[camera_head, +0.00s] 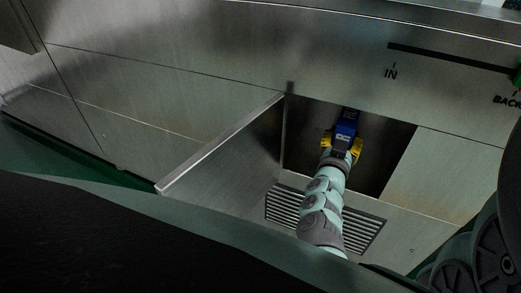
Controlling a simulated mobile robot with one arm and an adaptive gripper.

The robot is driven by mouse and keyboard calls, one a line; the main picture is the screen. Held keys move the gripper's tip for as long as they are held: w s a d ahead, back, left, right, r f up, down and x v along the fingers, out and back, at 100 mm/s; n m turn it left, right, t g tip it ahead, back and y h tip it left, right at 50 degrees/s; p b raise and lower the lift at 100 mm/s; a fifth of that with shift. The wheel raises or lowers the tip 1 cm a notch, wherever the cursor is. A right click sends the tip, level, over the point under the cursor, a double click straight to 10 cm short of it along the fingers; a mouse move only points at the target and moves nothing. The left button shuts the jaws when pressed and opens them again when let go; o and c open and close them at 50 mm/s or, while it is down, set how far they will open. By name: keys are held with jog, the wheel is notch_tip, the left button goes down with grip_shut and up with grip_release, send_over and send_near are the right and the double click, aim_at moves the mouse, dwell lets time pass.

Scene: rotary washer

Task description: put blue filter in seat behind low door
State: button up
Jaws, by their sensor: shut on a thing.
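The blue filter (348,117) is a small blue piece at the opening behind the low door, in the head view. My gripper (342,143), with yellow fingers, is shut on it from below in the picture. The low door (235,150) is a metal panel swung open to the left. The dark opening (388,150) is around the filter and the gripper. The seat inside cannot be made out. The far end of the filter is partly hidden in shadow, and I cannot tell whether it touches anything.
A slotted vent grille (285,205) lies below the opening, behind my arm. The washer's steel front (160,90) spreads left and above. A slot marked IN and BACK (450,58) runs at upper right. The opening has free room right of my gripper.

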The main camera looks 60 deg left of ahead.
jog(key=shift+s+a+f, duration=0.1)
jog(key=shift+s+f, duration=0.05)
jog(key=shift+f, duration=0.2)
jog(key=f+b, duration=0.1)
jog(key=f, duration=0.1)
jog(key=f+b, duration=0.1)
jog(key=shift+w+a+f+b, duration=0.15)
jog(key=shift+w+b, duration=0.1)
jog(key=shift+b, duration=0.1)
jog(key=o, duration=1.3)
